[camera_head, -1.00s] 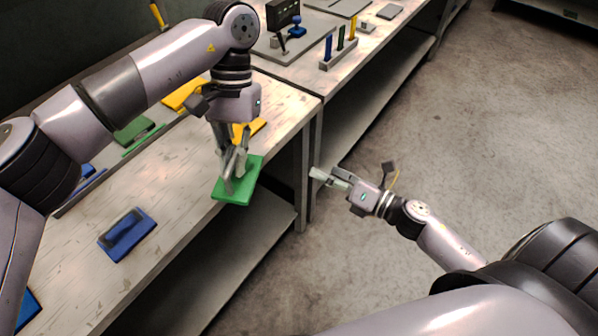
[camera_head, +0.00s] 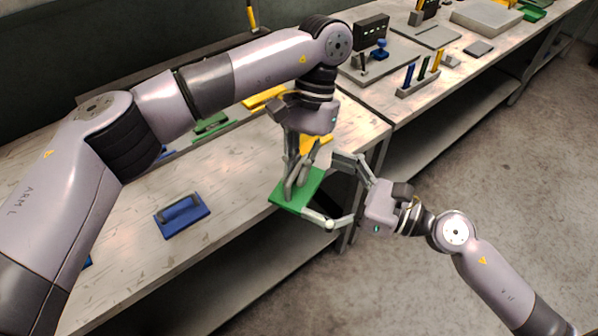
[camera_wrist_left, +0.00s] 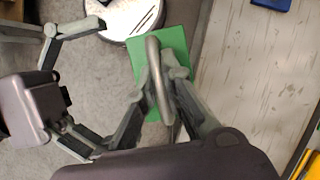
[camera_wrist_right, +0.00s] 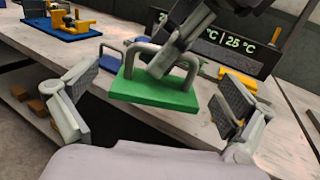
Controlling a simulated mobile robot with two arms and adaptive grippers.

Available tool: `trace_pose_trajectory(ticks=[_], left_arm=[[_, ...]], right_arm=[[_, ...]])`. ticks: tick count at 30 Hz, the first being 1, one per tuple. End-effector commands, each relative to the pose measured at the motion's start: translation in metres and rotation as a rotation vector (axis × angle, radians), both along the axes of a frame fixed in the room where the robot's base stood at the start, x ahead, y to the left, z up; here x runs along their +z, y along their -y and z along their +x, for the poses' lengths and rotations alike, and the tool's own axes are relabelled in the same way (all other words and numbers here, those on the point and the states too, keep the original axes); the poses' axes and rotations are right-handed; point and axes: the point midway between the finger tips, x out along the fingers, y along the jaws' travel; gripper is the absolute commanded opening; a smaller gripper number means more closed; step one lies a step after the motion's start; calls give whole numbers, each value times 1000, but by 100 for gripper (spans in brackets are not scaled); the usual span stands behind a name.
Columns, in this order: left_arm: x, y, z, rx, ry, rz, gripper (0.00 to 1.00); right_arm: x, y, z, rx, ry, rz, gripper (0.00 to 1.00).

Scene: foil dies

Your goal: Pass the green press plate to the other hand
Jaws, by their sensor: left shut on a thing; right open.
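The green press plate (camera_head: 291,201) is a flat green slab with a grey arched handle. My left gripper (camera_head: 302,172) is shut on that handle from above and holds the plate near the bench's front edge. The plate also shows in the left wrist view (camera_wrist_left: 177,42) and the right wrist view (camera_wrist_right: 150,92). My right gripper (camera_head: 318,190) is open wide, its fingers reaching toward the plate from the right. In the right wrist view the plate sits between and beyond the two open fingers (camera_wrist_right: 155,112), and I see no contact.
A blue plate with a grey handle (camera_head: 182,216) lies on the wooden bench (camera_head: 120,245). Yellow (camera_head: 262,97) and green (camera_head: 212,124) pieces lie behind. A rack with coloured handles (camera_head: 418,84) stands on the far bench. Open floor (camera_head: 500,150) lies to the right.

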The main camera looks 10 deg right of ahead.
Motion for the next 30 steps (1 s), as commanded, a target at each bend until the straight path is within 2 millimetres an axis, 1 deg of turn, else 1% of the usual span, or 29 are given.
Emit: trace_pose_trajectory(ticks=[1, 3, 9, 14, 22, 30], left_arm=[[1, 0, 0, -1, 1, -1, 0], [1, 0, 0, -1, 1, -1, 0], [1, 0, 0, -1, 1, -1, 0], [1, 0, 0, -1, 1, -1, 0], [1, 0, 0, -1, 1, -1, 0], [1, 0, 0, -1, 1, -1, 0]], right_arm=[[2, -9, 6, 0, 3, 5, 99], [2, -18, 13, -1, 3, 4, 99], [1, -39, 27, -2, 0, 5, 99], [0, -45, 30, -1, -1, 3, 99], [0, -46, 31, -1, -3, 3, 99], [0, -46, 31, -1, -3, 3, 81]])
